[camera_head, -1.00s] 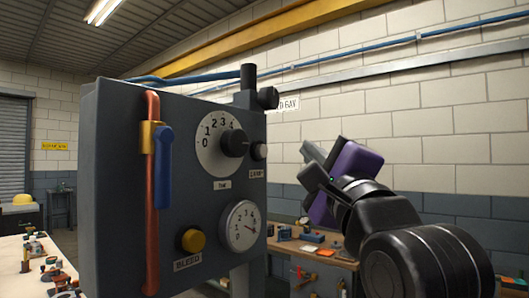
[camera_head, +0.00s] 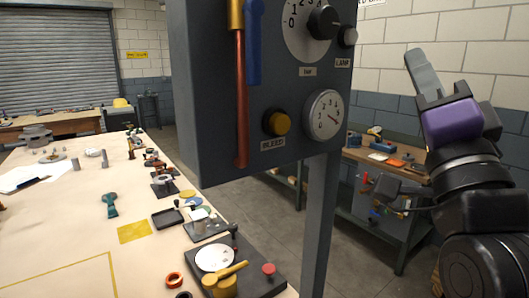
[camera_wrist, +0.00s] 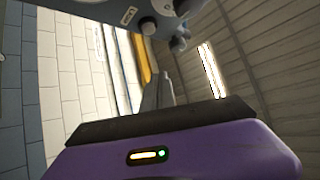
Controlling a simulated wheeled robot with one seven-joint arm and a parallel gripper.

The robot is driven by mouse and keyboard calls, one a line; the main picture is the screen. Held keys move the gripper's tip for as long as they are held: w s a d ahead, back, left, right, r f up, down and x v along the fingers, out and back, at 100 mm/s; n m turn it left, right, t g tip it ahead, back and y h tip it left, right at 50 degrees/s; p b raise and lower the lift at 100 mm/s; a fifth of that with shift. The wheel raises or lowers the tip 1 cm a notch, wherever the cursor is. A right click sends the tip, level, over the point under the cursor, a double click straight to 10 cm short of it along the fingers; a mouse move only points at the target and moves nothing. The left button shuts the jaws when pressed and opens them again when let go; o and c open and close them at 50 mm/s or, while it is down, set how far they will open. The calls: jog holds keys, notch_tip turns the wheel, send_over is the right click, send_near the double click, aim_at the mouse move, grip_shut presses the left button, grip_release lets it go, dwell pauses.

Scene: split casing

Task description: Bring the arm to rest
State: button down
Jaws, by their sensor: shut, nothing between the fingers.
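My gripper (camera_head: 422,72) is raised on the right side of the head view, its grey fingers together and pointing up and a little left. Its purple body sits on my black arm, which rises from the lower right. In the wrist view the fingers (camera_wrist: 157,90) show shut and empty above the purple housing. The gripper is apart from the grey control box (camera_head: 215,110), which stands to its left. The box also shows upside down at the top of the wrist view (camera_wrist: 105,10).
A long table (camera_head: 75,232) with many small parts runs along the left. The box is on a grey post (camera_head: 320,220). A workbench (camera_head: 350,158) with tools stands behind, near my arm. Bare floor (camera_head: 235,205) lies between table and bench.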

jog(key=s+f+n+g, duration=0.1)
jog(key=s+f+n, duration=0.2)
jog(key=f, duration=0.7)
jog(key=s+f+n+g+y, duration=0.1)
jog(key=s+f+n, duration=0.25)
jog(key=f, duration=0.55)
jog(key=s+f+n+g, duration=0.15)
jog(key=s+f, duration=0.25)
jog(key=f, duration=0.6)
jog(key=s+f+n+g, duration=0.1)
jog(key=s+f+g, duration=0.3)
jog(key=s+f, duration=0.6)
jog(key=s+f+n+g, duration=0.2)
jog(key=s+f+g, duration=0.1)
jog(key=s+f, duration=0.8)
jog(key=s, duration=0.5)
jog(key=shift+s+f+g, duration=0.2)
jog(key=shift+s+g, duration=0.05)
jog(key=shift+g, duration=0.1)
jog(key=shift+a, duration=0.1)
